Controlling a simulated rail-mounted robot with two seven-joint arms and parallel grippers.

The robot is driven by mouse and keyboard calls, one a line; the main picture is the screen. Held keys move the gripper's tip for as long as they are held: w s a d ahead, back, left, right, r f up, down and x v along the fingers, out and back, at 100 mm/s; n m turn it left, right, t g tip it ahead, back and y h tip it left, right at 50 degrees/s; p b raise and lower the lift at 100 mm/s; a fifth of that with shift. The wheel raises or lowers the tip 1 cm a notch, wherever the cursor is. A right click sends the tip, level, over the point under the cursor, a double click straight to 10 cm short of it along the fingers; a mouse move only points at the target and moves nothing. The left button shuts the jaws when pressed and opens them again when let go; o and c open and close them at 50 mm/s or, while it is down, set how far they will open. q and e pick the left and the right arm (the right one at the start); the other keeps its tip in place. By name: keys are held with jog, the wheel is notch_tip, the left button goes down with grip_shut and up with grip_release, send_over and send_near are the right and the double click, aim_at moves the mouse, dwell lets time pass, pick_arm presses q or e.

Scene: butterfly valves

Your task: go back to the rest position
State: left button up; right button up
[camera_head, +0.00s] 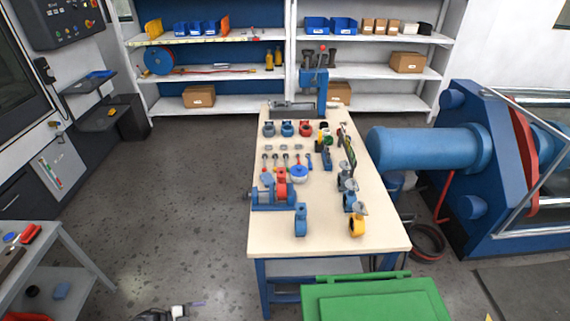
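Part of what looks like my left gripper (172,313), dark with a pale purple tip, shows at the bottom edge, left of the workbench (329,245). It is mostly cut off, so its fingers cannot be made out. It is over the floor, clear of the bench. My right gripper is out of view. On the bench, a blue valve (301,222) and a yellow valve (357,227) stand near the front. A red valve (281,190) is at a blue vise (268,200). Blue and red valve bodies (287,128) stand in a row farther back.
A green box (375,298) stands before the bench. A grey cart (62,240) is at the left, and a large blue machine (480,160) is at the right. Shelves (220,105) line the back. The floor (170,200) left of the bench is clear.

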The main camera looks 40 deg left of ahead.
pick_arm(q)
jog(key=s+d+r+n+g+y+b, duration=0.1)
jog(key=d+r+n+g+y+b, duration=0.25)
jog(key=d+r, duration=0.6)
jog(key=s+d+r+n+g+y+b, duration=0.1)
jog(key=d+r+n+g+y+b, duration=0.3)
jog(key=d, duration=1)
notch_tip(320, 180, down, 4)
jog(key=s+d+n+h+b, duration=0.2)
jog(key=b, duration=0.1)
notch_tip(320, 180, up, 34)
jog(key=p, duration=3.4)
jog(key=shift+s, duration=0.25)
jog(key=shift+d+y, duration=0.1)
jog(key=shift+y, duration=0.15)
